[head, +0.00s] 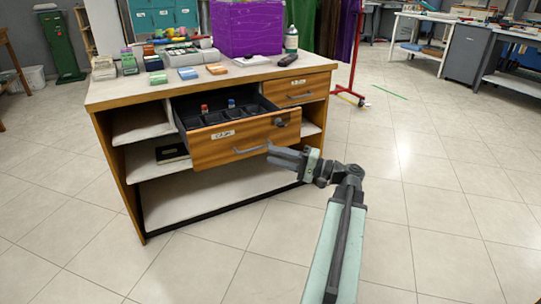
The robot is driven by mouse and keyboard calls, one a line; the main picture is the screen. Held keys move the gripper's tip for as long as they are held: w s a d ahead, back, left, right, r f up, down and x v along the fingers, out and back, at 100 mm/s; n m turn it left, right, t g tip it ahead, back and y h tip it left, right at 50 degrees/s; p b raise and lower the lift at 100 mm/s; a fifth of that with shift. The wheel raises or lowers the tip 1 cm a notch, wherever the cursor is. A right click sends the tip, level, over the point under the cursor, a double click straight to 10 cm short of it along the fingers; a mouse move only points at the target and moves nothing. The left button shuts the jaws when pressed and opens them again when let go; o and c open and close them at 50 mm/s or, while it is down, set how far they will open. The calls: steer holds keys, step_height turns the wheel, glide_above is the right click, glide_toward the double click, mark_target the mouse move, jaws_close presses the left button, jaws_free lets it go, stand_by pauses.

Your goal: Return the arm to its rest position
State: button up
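My arm (342,235) reaches forward from the bottom of the head view, in pale green and dark grey. My gripper (271,151) is at the right end of the metal handle of an open wooden drawer (215,150). I cannot tell whether its fingers touch the handle or are closed around it. The drawer is pulled out of a wooden counter (120,180) and has a white label. Its dark inside is divided into compartments, with a small red-topped item (204,109) and a small blue item (231,103) in it.
On the countertop stand a purple box (247,27), a bottle (291,39) and several small card stacks. A shut second drawer (297,88) is at the right. Open shelves lie below. A red rack (352,70) stands behind. The tiled floor to the right is clear.

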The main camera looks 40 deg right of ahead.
steer(key=w+a+f+n+g, duration=0.2)
steer(key=w+a+f+g, duration=0.35)
steer(key=a+f, duration=0.4)
steer(key=w+a+f+n+g, duration=0.2)
steer(key=w+a+f+g, duration=0.35)
steer(key=a, duration=0.65)
steer(key=a+f+n+g+h, duration=0.3)
steer(key=a+f+h, duration=0.25)
steer(key=a, duration=0.35)
steer(key=a+f+n+g+h, duration=0.2)
steer(key=a+f+n+h, duration=0.3)
steer(key=a, duration=0.5)
steer(key=s+d+r+m+g+y+p, duration=0.1)
steer(key=s+r+p, duration=0.2)
steer(key=r+p, duration=4.4)
steer(key=shift+s+r+p, duration=0.15)
steer(key=shift+p, duration=0.65)
